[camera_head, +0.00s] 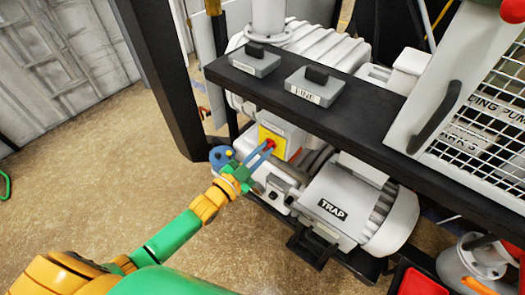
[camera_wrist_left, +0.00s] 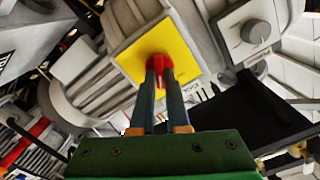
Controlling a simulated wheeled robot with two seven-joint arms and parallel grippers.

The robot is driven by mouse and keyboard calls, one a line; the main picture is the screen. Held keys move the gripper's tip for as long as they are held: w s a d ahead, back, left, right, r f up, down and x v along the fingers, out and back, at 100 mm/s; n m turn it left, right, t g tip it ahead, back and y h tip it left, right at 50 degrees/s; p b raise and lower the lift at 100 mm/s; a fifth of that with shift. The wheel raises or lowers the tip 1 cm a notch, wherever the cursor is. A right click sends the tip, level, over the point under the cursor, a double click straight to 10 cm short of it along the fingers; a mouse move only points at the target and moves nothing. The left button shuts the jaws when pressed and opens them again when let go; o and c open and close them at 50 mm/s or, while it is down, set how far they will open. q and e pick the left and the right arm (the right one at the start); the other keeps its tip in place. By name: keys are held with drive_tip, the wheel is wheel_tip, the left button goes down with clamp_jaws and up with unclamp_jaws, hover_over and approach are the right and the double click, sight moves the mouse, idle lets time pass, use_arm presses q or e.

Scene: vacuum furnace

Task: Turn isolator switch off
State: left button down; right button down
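The isolator switch has a red handle (camera_head: 270,144) on a yellow plate (camera_head: 278,143), fixed to the side of a white machine unit. The handle also shows in the left wrist view (camera_wrist_left: 159,68), with the yellow plate (camera_wrist_left: 190,50) behind it. My left gripper (camera_head: 268,147) is at the switch. In the left wrist view its two blue-grey fingers (camera_wrist_left: 160,78) lie on either side of the red handle, close against it with no clear gap. The fingertips hide part of the handle. My right gripper is not in view.
A dark shelf (camera_head: 350,120) with two labelled grey switch boxes (camera_head: 313,85) runs just above the yellow plate. A white motor labelled TRAP (camera_head: 345,205) sits at lower right. A dark post (camera_head: 165,75) stands left. The brown floor (camera_head: 80,190) is open at left.

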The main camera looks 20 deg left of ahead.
use_arm(q)
drive_tip(key=shift+n, duration=0.4)
drive_tip(key=n, duration=0.5)
drive_tip(key=shift+a+f+n, duration=0.1)
drive_tip(key=shift+n, duration=0.3)
drive_tip(key=n, duration=0.5)
drive_tip(key=shift+a+f, duration=0.1)
drive_tip(key=shift+f, duration=0.05)
drive_tip(key=shift+n, duration=0.3)
drive_tip(key=c, duration=1)
unclamp_jaws()
drive_tip(key=shift+c, duration=0.2)
drive_tip(key=shift+o, duration=0.7)
drive_tip(key=shift+w, duration=0.1)
drive_tip(key=v, duration=0.7)
